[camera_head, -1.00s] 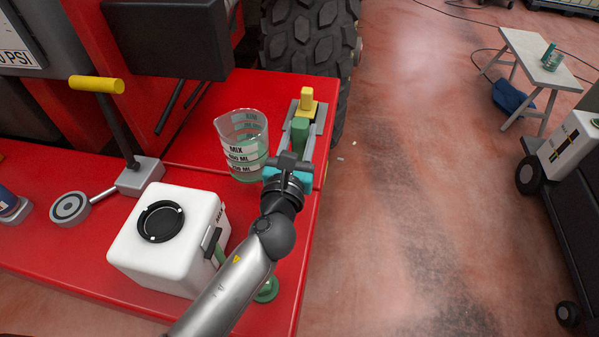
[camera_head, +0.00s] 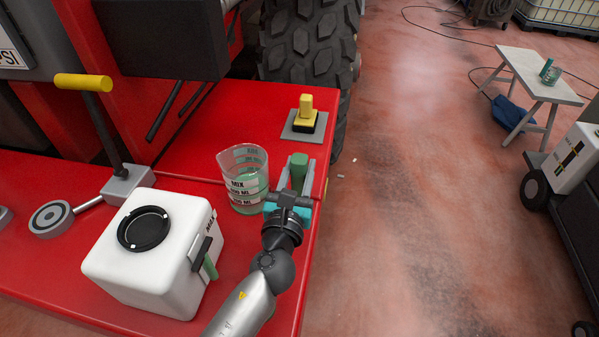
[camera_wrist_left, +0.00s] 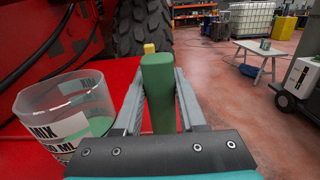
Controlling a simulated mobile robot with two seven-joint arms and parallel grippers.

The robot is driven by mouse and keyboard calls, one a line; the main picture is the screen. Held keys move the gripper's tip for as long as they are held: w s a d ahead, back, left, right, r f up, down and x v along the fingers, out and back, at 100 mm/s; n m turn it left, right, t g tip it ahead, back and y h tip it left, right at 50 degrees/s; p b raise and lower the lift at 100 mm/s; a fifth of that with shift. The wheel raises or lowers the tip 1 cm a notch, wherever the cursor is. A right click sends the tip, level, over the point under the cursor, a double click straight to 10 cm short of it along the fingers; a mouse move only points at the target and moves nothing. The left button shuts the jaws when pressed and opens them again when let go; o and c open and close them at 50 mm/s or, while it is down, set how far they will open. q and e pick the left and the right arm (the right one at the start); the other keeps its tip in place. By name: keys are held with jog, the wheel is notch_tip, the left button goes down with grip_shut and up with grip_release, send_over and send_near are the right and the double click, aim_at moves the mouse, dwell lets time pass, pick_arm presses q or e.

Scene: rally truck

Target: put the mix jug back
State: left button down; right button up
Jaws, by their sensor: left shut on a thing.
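The mix jug (camera_head: 243,182) is a clear beaker marked MIX with green liquid low inside. It stands upright over the red deck (camera_head: 228,112); I cannot tell whether its base touches. My left gripper (camera_head: 298,168) is shut on the jug's upright green handle (camera_head: 299,176), at the jug's right side. In the left wrist view the handle (camera_wrist_left: 157,95) sits between the two fingers, with the jug (camera_wrist_left: 66,118) to the left. My right gripper is not in view.
A yellow-topped switch (camera_head: 305,112) on a grey plate is behind the handle. A white canister (camera_head: 152,265) stands in front left of the jug, near a lever with a yellow grip (camera_head: 83,82). A white table (camera_head: 532,72) with another small jug stands far right.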

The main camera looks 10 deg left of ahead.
pick_arm(q)
jog(key=shift+r, duration=0.15)
jog(key=shift+c, duration=2.4)
grip_release()
jog(key=shift+f, duration=0.2)
jog(key=shift+r, duration=0.25)
jog(key=s+b, duration=0.1)
jog(key=s, duration=1.1)
jog(key=shift+a+f+b, duration=0.2)
jog(key=shift+b, duration=0.1)
